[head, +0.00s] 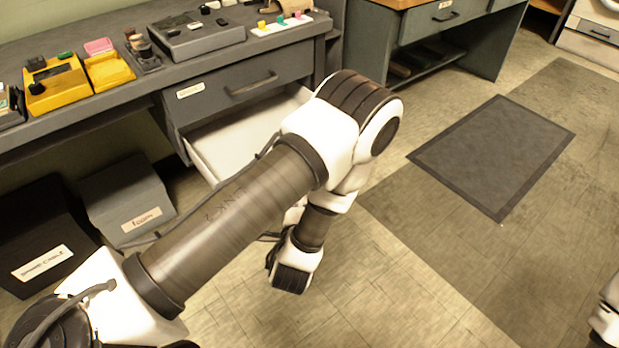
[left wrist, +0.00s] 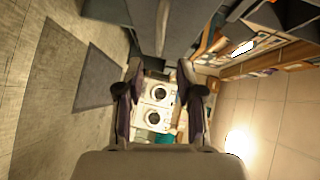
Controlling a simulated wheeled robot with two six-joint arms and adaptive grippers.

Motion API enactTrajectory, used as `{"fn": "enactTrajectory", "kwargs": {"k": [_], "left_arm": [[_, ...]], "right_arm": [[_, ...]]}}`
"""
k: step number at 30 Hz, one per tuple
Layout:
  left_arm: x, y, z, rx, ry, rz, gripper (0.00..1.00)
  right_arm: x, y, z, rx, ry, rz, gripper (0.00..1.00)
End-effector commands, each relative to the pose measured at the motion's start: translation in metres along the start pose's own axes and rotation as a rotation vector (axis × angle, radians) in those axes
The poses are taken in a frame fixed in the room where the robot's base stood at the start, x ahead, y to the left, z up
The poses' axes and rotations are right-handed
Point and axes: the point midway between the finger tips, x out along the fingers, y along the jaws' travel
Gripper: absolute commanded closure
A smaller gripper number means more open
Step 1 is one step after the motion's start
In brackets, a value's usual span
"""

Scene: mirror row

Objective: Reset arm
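My left arm (head: 235,215) reaches in from the lower left of the head view, bends at a white elbow (head: 345,125) and folds down to the wrist. The gripper's fingers cannot be made out in the head view. In the left wrist view my left gripper (left wrist: 160,77) has its two dark fingers apart with nothing between them, so it is open and empty. Beyond the gap, far off, are two white machines with round doors (left wrist: 157,105). A white part at the lower right of the head view seems to be my right arm; its gripper is not in view.
A grey workbench (head: 135,88) holds yellow boxes (head: 57,85) and a grey device (head: 196,33). Below it are a grey drawer (head: 243,88), a white tray-like surface (head: 225,152) and labelled bins (head: 125,200). A dark mat (head: 495,155) lies on open floor at right.

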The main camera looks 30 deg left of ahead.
Motion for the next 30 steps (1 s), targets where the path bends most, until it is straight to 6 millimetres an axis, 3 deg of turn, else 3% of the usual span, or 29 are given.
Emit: {"fn": "enactTrajectory", "kwargs": {"k": [3, 6, 20, 23, 26, 30], "left_arm": [[-0.018, 0.001, -0.001, 0.002, 0.002, 0.002, 0.63], [-0.023, 0.0, 0.0, -0.001, 0.0, 0.0, 0.63], [-0.023, 0.001, 0.001, -0.001, -0.001, 0.001, 0.63], [-0.021, 0.005, 0.018, -0.011, -0.045, 0.014, 0.63], [-0.024, 0.03, 0.055, -0.062, -0.123, 0.139, 0.63], [-0.06, 0.107, 0.092, -0.356, -0.277, 0.529, 0.63]], "right_arm": [[0.0, 0.0, 0.0, 0.0, 0.0, 0.0, 0.47], [0.0, 0.0, 0.0, 0.0, 0.0, 0.0, 0.47], [0.0, 0.0, 0.0, 0.0, 0.0, 0.0, 0.47], [0.0, 0.0, 0.0, 0.0, 0.0, 0.0, 0.47], [0.0, 0.0, 0.0, 0.0, 0.0, 0.0, 0.47], [0.0, 0.0, 0.0, 0.0, 0.0, 0.0, 0.47]]}}
